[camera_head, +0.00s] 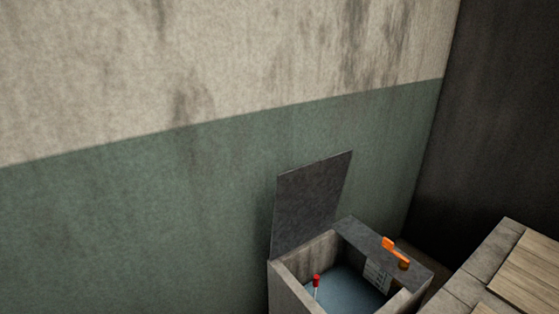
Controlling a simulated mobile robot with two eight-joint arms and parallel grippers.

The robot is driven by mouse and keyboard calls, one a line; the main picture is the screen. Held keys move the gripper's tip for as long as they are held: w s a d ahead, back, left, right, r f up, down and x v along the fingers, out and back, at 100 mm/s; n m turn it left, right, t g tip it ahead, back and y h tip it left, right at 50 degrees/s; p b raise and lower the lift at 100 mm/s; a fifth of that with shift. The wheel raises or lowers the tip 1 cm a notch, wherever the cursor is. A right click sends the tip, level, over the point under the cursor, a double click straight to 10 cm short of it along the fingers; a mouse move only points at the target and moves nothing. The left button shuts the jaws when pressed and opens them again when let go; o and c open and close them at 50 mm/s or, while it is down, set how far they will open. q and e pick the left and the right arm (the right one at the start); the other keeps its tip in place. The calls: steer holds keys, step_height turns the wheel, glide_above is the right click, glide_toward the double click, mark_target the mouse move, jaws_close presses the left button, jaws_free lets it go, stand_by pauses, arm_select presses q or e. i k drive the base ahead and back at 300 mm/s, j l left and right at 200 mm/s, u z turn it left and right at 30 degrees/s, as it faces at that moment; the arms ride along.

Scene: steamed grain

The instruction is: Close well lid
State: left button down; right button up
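The well is a grey concrete box (290,286) at the bottom, right of centre, cut off by the lower edge. Its dark grey lid (312,200) stands open, nearly upright, along the box's left side near the wall. Inside the box is a blue-grey surface (350,288) and a thin pale stick with a red top (316,281). An orange handle (395,250) sits on the box's flat right-hand ledge. Neither of my grippers shows in this view.
A stone-edged block with wooden boards (530,270) stands at the lower right, close to the box. A stained green and cream wall (130,220) runs behind the lid, meeting a dark wall (505,110) at the right.

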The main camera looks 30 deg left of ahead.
mark_target(307, 197)
steer(key=i+j, duration=0.1)
steer(key=j, duration=0.75)
steer(key=i+j, duration=0.15)
steer(key=j, duration=0.25)
